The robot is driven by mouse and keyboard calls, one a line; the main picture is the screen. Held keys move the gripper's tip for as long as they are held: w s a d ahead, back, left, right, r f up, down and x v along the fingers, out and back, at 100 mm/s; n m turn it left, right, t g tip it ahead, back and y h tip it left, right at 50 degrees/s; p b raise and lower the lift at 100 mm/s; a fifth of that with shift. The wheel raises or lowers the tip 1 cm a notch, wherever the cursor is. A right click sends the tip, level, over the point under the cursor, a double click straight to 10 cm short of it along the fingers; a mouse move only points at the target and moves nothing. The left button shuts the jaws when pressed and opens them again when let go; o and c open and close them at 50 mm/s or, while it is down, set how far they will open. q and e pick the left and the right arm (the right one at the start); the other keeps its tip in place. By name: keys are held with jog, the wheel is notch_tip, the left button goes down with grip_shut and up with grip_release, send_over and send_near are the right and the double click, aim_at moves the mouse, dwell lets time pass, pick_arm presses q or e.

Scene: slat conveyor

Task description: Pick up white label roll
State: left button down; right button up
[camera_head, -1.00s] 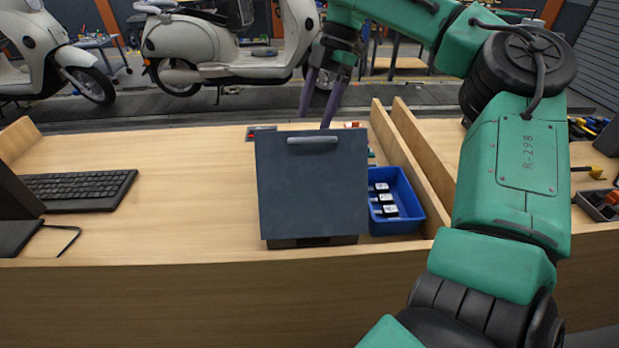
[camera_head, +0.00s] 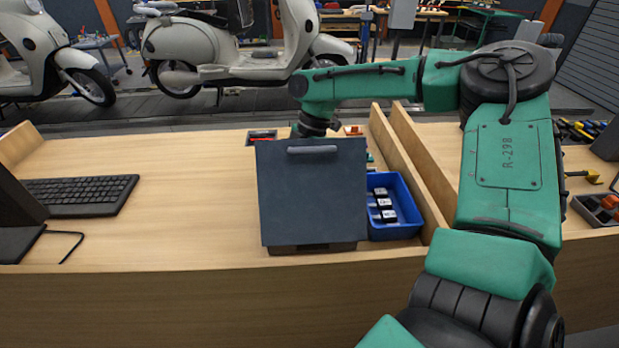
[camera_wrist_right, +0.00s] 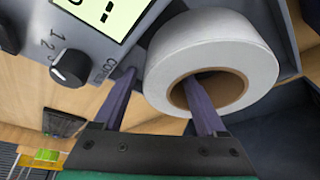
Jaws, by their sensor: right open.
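The white label roll (camera_wrist_right: 215,55) shows in the right wrist view, with a brown core, tilted on its side against a grey device. My right gripper (camera_wrist_right: 160,78) is open around the roll's wall. One purple finger reaches into or just in front of the core hole, and the other is outside, left of the roll. I cannot tell whether either finger touches it. In the head view the roll and my right gripper are hidden behind a dark upright panel (camera_head: 312,195). My left gripper is not in view.
The grey device with a knob and green display (camera_wrist_right: 105,15) sits close beside the roll. In the head view a blue bin (camera_head: 408,232) with small white-topped items stands right of the panel, next to a wooden divider (camera_head: 412,165). A keyboard (camera_head: 80,193) lies left; the table between is clear.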

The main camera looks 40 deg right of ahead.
grip_shut()
dwell(1.3)
